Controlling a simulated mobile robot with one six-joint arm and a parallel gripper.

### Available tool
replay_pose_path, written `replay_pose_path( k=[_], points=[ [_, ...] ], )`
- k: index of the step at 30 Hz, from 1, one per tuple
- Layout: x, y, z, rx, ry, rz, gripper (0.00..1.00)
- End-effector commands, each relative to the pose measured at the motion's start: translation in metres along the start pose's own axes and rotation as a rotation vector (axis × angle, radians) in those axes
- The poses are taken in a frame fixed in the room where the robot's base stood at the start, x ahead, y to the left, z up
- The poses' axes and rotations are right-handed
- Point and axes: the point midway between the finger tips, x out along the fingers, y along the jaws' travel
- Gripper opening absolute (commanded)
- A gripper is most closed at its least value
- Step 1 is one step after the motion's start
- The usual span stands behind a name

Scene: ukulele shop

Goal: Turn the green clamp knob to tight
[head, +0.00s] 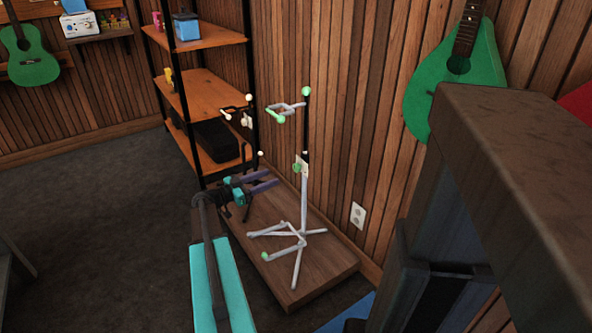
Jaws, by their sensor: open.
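The green clamp knob (297,168) is on the pole of an instrument stand (304,205), beside a small white plate (303,160). The stand has a black upper pole, a pale lower pole, spread feet and green tips. It stands upright on a low wooden platform. My gripper (276,179) is open and empty, left of the pole and slightly lower in the picture than the knob. Its dark fingers point toward the stand, and they appear apart from the knob. The marking or turn position of the knob is too small to tell.
A second stand (247,122) with white tips is behind my gripper, partly hidden. A wooden shelf unit (205,95) is at the back left, with a black case (219,140) low on it. The platform (330,262) meets the plank wall. Grey floor at left is clear.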

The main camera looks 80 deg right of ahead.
Motion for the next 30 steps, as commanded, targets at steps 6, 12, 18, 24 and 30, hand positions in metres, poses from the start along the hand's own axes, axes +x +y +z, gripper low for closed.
replay_pose_path(
  k=[6,12,18,24,30],
  points=[
    [0.017,0.0,0.001,0.0,0.0,0.0,0.46],
    [0.044,0.0,0.002,0.001,0.0,0.001,0.46],
    [0.074,0.0,0.002,0.002,0.0,0.002,0.46],
    [0.102,0.0,0.002,0.001,0.0,0.002,0.46],
    [0.125,-0.001,0.001,0.001,0.001,0.001,0.46]
  ],
)
